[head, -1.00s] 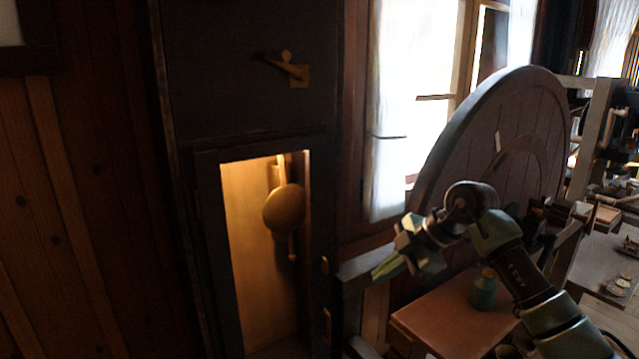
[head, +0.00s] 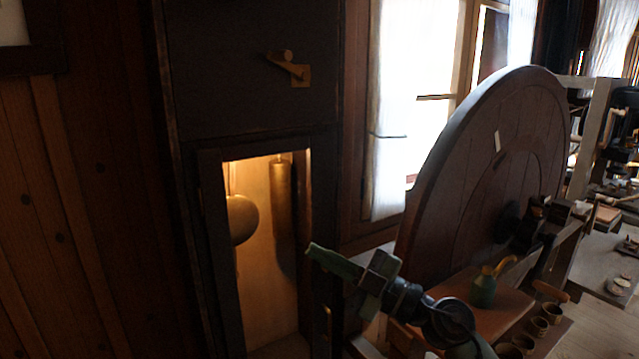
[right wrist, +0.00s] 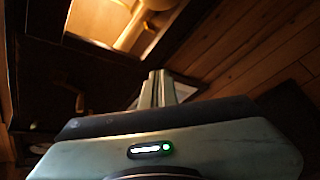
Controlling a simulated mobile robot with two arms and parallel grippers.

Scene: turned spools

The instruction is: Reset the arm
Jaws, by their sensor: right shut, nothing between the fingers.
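My right gripper (head: 322,252) is at the lower middle of the head view, its fingers together and empty. Its fingertips point left, in front of the right side of the tall dark clock case (head: 250,95). In the right wrist view the closed fingers (right wrist: 157,86) point up the picture, with nothing between them. The case has a lit opening with a round pendulum bob (head: 241,220) at its left and a brass cylinder (head: 282,205) hanging at its right. My left gripper is not in view.
A large wooden wheel (head: 470,180) stands right of my right arm. A green oil can (head: 484,288) stands on a reddish board (head: 455,300), with several small cups (head: 540,325) beside it. A wooden crank (head: 290,68) juts from the upper case. A bright window (head: 420,100) is behind.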

